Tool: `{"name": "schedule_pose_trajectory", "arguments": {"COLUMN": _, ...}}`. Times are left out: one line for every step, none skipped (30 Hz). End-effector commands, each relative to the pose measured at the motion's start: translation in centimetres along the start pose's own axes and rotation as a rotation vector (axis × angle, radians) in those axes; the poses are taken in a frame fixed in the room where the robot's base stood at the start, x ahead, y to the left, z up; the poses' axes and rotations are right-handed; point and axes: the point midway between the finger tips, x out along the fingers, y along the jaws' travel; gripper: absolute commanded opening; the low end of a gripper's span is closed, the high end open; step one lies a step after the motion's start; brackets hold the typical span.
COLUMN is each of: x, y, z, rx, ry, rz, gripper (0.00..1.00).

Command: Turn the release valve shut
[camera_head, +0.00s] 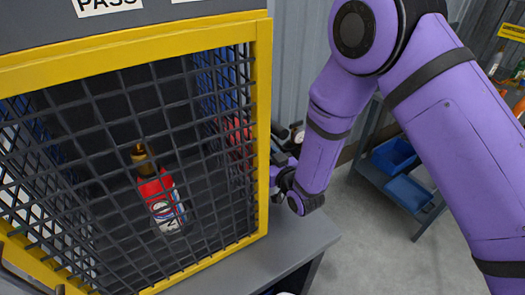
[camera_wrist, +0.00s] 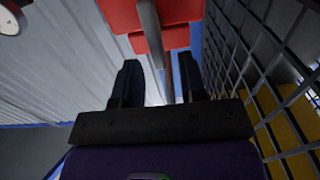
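The release valve shows in the wrist view as a red handle (camera_wrist: 170,18) with a grey stem (camera_wrist: 155,45) running down between my fingers. In the head view a red part (camera_head: 238,132), seen through the mesh at the cage's right side, looks like the same valve. My gripper (camera_wrist: 158,78) has its two dark fingers apart. The stem lies in or beyond the gap, and I cannot tell whether it touches a finger. In the head view my gripper is small beside the cage's right post, and its fingertips are hard to make out.
A yellow-framed mesh cage (camera_head: 262,120) stands on a grey bench (camera_head: 300,240), with a red bottle with a brass top (camera_head: 162,195) inside. A gauge (camera_head: 298,135) sits behind my wrist. Blue bins (camera_head: 393,155) stand on a shelf at right. The mesh (camera_wrist: 285,70) runs close along my gripper's right.

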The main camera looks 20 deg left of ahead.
Motion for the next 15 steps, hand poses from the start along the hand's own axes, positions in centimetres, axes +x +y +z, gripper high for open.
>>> {"name": "schedule_pose_trajectory", "arguments": {"x": 0.7, "y": 0.0, "z": 0.0, "rx": 0.000, "ry": 0.002, "rz": 0.000, "gripper": 0.38}}
{"name": "schedule_pose_trajectory", "arguments": {"x": 1.0, "y": 0.0, "z": 0.0, "rx": 0.000, "ry": 0.001, "rz": 0.000, "gripper": 0.38}}
{"name": "schedule_pose_trajectory", "arguments": {"x": 1.4, "y": 0.0, "z": 0.0, "rx": 0.000, "ry": 0.001, "rz": 0.000, "gripper": 0.38}}
{"name": "schedule_pose_trajectory", "arguments": {"x": 1.7, "y": 0.0, "z": 0.0, "rx": 0.000, "ry": 0.002, "rz": 0.000, "gripper": 0.38}}
{"name": "schedule_pose_trajectory", "arguments": {"x": 1.9, "y": 0.0, "z": 0.0, "rx": 0.000, "ry": 0.002, "rz": 0.000, "gripper": 0.38}}
{"name": "schedule_pose_trajectory", "arguments": {"x": 2.2, "y": 0.0, "z": 0.0, "rx": 0.001, "ry": 0.001, "rz": 0.000, "gripper": 0.38}}
{"name": "schedule_pose_trajectory", "arguments": {"x": 2.3, "y": 0.0, "z": 0.0, "rx": 0.001, "ry": 0.000, "rz": 0.000, "gripper": 0.38}}
{"name": "schedule_pose_trajectory", "arguments": {"x": 2.4, "y": 0.0, "z": 0.0, "rx": 0.001, "ry": 0.000, "rz": 0.000, "gripper": 0.38}}
{"name": "schedule_pose_trajectory", "arguments": {"x": 2.5, "y": 0.0, "z": 0.0, "rx": 0.001, "ry": 0.000, "rz": 0.001, "gripper": 0.38}}
{"name": "schedule_pose_trajectory", "arguments": {"x": 2.6, "y": 0.0, "z": 0.0, "rx": 0.001, "ry": 0.000, "rz": 0.001, "gripper": 0.38}}
{"name": "schedule_pose_trajectory", "arguments": {"x": 2.6, "y": 0.0, "z": 0.0, "rx": 0.001, "ry": 0.000, "rz": 0.001, "gripper": 0.38}}
{"name": "schedule_pose_trajectory", "arguments": {"x": 2.6, "y": 0.0, "z": 0.0, "rx": 0.001, "ry": 0.000, "rz": 0.001, "gripper": 0.38}}
{"name": "schedule_pose_trajectory", "arguments": {"x": 2.6, "y": 0.0, "z": 0.0, "rx": 0.001, "ry": 0.000, "rz": 0.001, "gripper": 0.38}}
{"name": "schedule_pose_trajectory", "arguments": {"x": 2.6, "y": 0.0, "z": 0.0, "rx": 0.001, "ry": 0.000, "rz": 0.001, "gripper": 0.38}}
{"name": "schedule_pose_trajectory", "arguments": {"x": 2.6, "y": 0.0, "z": 0.0, "rx": 0.001, "ry": 0.000, "rz": 0.001, "gripper": 0.38}}
